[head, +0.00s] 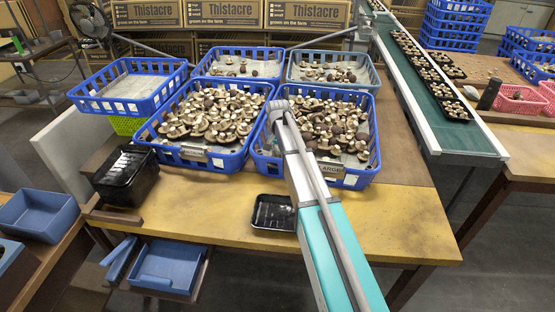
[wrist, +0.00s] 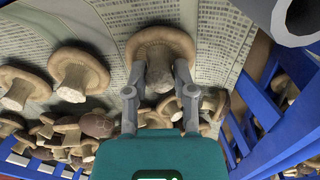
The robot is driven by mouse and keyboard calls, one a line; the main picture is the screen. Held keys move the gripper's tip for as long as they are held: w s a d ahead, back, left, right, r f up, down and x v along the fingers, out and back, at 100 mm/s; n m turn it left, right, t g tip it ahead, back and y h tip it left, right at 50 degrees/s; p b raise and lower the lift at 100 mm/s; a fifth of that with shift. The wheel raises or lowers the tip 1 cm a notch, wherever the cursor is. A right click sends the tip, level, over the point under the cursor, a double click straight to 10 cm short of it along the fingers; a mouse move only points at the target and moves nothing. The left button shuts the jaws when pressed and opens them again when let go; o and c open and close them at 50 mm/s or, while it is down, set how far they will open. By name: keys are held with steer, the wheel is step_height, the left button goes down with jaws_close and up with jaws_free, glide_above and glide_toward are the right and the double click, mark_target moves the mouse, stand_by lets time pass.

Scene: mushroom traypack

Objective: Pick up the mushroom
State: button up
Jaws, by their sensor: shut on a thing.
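In the wrist view, my gripper (wrist: 160,91) has its two grey fingers closed on either side of the pale stem of a brown-capped mushroom (wrist: 165,42). The cap shows beyond the fingertips. Other mushrooms (wrist: 78,74) lie on the printed paper lining to the left, with several more below. In the head view, many mushrooms lie in the front right blue crate (head: 370,170) and the front left blue crate (head: 228,160). My arm reaches over the front right crate's left side; the fingers and held mushroom cannot be made out there.
In the wrist view, a blue crate wall (wrist: 285,140) stands close on the right. In the head view, a small black tray (head: 272,226) lies before the crates, and stacked black trays (head: 125,178) stand left. A green conveyor (head: 440,100) carrying filled trays runs at right.

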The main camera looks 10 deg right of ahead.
steer(key=shift+r, duration=0.2)
steer(key=shift+r+p, duration=0.7)
steer(key=shift+p, duration=0.25)
steer(key=s+d+r+p, duration=0.7)
steer(key=d+r+p, duration=0.4)
steer(key=shift+s+d, duration=0.3)
steer(key=shift+d, duration=0.1)
steer(key=shift+d+r, duration=0.1)
